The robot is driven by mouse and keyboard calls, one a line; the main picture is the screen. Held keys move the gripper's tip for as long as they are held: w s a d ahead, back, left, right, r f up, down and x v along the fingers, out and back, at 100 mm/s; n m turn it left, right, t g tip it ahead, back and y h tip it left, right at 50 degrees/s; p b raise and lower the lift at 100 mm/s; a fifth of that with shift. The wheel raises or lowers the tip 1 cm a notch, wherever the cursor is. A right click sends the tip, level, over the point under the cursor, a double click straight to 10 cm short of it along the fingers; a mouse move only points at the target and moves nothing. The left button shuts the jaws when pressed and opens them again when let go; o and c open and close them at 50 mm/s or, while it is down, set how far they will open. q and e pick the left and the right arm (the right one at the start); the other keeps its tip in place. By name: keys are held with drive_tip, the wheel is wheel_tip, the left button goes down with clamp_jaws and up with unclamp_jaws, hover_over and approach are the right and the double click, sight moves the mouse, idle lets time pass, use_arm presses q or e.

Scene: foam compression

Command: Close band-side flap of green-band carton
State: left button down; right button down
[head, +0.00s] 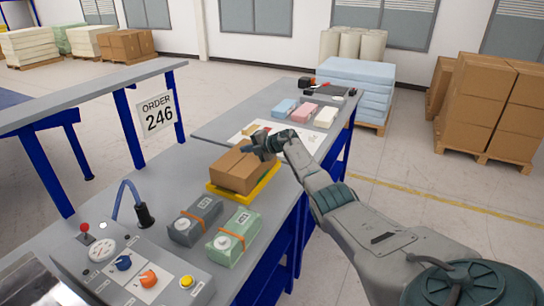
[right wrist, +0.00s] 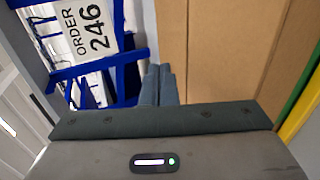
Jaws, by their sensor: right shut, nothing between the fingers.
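A brown cardboard carton (head: 232,172) sits on a yellow tray (head: 262,187) on the grey bench. My right gripper (head: 247,149) is at the carton's far upper edge, with its fingers shut and empty. In the right wrist view the shut fingers (right wrist: 158,84) are beside the left edge of the brown cardboard (right wrist: 222,50); I cannot tell if they touch it. A green strip (right wrist: 301,88) runs along the right side there. My left gripper is not in view.
A grey device (head: 194,220) and a green device (head: 232,238) with orange bands stand in front of the carton. A control box (head: 140,265) is at the near left. Foam blocks (head: 303,112) lie farther back. An order sign (head: 157,115) hangs left.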

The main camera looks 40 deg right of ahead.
drive_tip(key=shift+w+d+f, duration=0.15)
drive_tip(key=shift+f, duration=0.25)
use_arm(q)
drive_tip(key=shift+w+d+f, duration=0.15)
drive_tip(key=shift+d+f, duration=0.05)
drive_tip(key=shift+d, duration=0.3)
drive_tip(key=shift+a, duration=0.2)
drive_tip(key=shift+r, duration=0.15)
